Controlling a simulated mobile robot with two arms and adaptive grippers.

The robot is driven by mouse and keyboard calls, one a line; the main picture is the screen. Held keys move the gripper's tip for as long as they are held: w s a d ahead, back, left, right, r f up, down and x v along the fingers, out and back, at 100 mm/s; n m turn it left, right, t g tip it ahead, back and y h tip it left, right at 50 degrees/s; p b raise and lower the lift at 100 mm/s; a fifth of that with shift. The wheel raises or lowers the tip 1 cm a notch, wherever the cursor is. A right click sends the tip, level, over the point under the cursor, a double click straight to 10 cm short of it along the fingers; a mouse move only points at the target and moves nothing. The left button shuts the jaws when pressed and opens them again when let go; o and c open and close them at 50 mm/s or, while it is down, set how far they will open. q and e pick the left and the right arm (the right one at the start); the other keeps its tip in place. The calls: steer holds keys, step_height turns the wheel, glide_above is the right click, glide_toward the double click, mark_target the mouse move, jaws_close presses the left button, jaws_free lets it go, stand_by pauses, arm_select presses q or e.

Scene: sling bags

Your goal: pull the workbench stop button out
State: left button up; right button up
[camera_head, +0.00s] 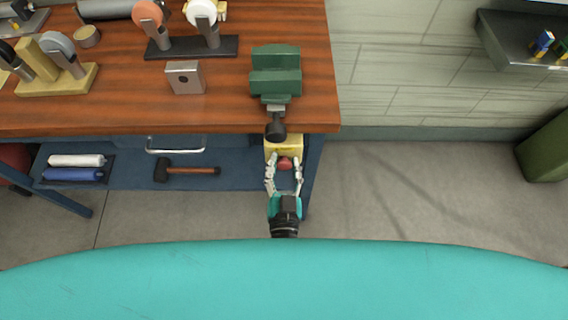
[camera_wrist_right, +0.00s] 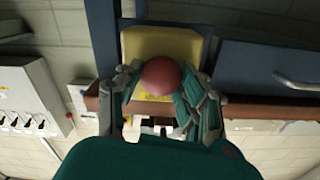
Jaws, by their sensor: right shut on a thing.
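The stop button is a red round knob (camera_head: 285,163) on a yellow box (camera_head: 284,145) at the front right of the workbench (camera_head: 215,112), below the vise. In the right wrist view, the red knob (camera_wrist_right: 161,77) sits in front of the yellow box (camera_wrist_right: 160,42). My right gripper (camera_head: 284,170) is shut on the red knob, one finger on each side. The right gripper (camera_wrist_right: 163,90) also shows close up in the wrist view. How far the knob stands out from the box cannot be told. My left gripper is not in view.
A green vise (camera_head: 275,72) stands above the button, its dark handle (camera_head: 276,129) overhanging the front edge. A hammer (camera_head: 187,170) and rolls (camera_head: 76,160) lie on the lower shelf. The floor (camera_head: 410,200) on the right is clear.

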jaws_close()
steer(key=shift+s+r+p, duration=0.1)
steer(key=shift+s+p, duration=0.45)
steer(key=shift+s, duration=0.35)
steer(key=shift+f, duration=0.2)
steer(key=o, duration=0.6)
jaws_free()
steer(key=shift+s+r, duration=0.1)
steer(key=shift+o, duration=0.4)
steer(key=s, duration=0.7)
steer(key=shift+s, duration=0.2)
